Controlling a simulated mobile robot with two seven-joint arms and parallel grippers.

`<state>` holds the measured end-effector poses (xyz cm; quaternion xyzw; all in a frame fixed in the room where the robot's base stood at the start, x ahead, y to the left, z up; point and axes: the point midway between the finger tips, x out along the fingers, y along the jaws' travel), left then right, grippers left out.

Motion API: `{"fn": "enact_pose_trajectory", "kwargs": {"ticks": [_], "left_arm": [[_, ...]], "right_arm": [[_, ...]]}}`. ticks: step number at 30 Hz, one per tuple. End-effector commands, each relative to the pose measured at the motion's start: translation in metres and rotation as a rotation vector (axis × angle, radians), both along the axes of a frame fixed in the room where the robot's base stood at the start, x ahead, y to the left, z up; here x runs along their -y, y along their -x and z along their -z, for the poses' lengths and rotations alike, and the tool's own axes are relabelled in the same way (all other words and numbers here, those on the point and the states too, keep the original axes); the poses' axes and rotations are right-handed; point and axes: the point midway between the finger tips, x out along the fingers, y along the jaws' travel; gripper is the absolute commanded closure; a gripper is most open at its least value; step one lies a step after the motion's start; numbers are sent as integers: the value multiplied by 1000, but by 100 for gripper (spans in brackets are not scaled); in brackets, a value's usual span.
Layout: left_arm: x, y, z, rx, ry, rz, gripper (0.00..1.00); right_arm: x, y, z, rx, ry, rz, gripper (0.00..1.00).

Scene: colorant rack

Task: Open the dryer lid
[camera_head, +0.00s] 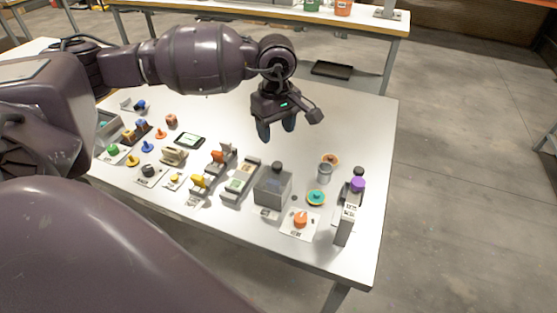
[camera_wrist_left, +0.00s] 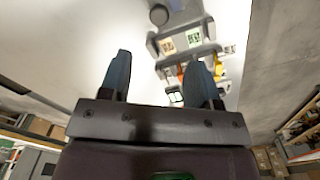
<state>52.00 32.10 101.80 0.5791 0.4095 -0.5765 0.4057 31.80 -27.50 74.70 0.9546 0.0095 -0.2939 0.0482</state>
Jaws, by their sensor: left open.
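The grey, boxy container that looks like the dryer (camera_head: 272,188) stands on the white table, right of the middle in the head view. A dark round knob (camera_head: 277,167) sits on its top, and the lid appears closed. In the left wrist view a dark round knob (camera_wrist_left: 158,15) shows at the top edge, beside part of a grey box that is cut off by the frame. My left gripper (camera_head: 276,130) points down above the table, behind the dryer and apart from it. Its fingers (camera_wrist_left: 162,72) are spread with nothing between them. My right gripper is out of view.
Several small coloured pieces and holders lie to the left. The table's back right is clear.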

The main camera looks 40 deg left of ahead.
Motion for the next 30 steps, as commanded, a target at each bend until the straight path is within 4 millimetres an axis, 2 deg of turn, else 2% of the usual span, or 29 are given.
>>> {"fn": "enact_pose_trajectory", "kwargs": {"ticks": [5,15,21,30], "left_arm": [[1,0,12,-1,4,13,43],[2,0,69,-4,7,11,43],[1,0,95,-1,7,10,43],[1,0,109,0,6,11,43]], "right_arm": [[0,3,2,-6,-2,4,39],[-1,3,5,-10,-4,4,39],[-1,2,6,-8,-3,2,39],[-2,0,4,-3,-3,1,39]]}}
